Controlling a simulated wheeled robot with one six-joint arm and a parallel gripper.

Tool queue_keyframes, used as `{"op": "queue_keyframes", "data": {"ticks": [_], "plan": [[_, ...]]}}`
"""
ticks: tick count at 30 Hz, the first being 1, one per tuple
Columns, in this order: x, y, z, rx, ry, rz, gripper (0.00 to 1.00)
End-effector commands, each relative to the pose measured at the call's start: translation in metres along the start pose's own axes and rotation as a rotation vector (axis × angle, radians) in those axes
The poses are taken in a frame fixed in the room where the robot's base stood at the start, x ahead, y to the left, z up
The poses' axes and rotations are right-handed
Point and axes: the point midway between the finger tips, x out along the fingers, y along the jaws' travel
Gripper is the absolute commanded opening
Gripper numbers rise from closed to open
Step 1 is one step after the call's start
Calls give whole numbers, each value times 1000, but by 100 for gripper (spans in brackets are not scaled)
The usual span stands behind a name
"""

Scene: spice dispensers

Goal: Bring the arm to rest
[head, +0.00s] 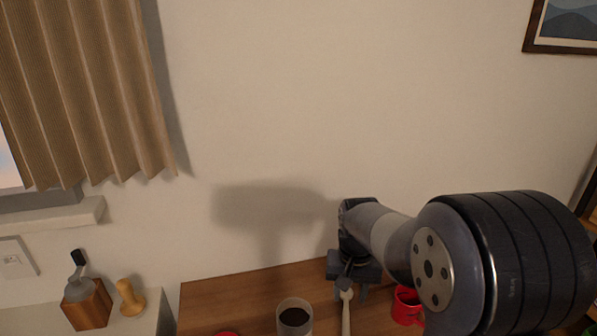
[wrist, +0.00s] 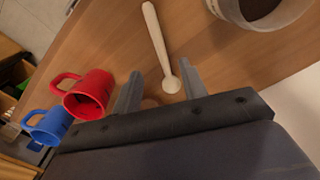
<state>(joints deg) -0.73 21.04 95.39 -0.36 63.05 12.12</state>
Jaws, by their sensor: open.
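My gripper (head: 348,291) is over the wooden table (head: 238,292), in front of the wall, pointing down. Its two fingers also show in the wrist view (wrist: 161,70), spread apart with nothing held between them. A pale spoon (wrist: 157,38) lies on the table, its round end showing between the fingertips in that view. The spoon (head: 346,318) is below the gripper in the head view. I cannot tell the exact height of the fingers above it. My arm reaches in from the right and hides part of the table.
A container with dark contents (head: 295,330) stands left of the spoon. A grinder (head: 88,304) and a wooden tamper-like piece (head: 129,298) are on the left counter.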

Motion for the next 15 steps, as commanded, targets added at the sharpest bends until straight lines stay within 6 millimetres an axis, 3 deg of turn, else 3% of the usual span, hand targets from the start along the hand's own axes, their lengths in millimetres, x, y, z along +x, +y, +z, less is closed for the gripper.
{"op": "queue_keyframes", "data": {"ticks": [11, 15], "plan": [[78, 0, 1, 0, -6, 1, 40], [58, 0, -1, 1, 2, -1, 40]]}}
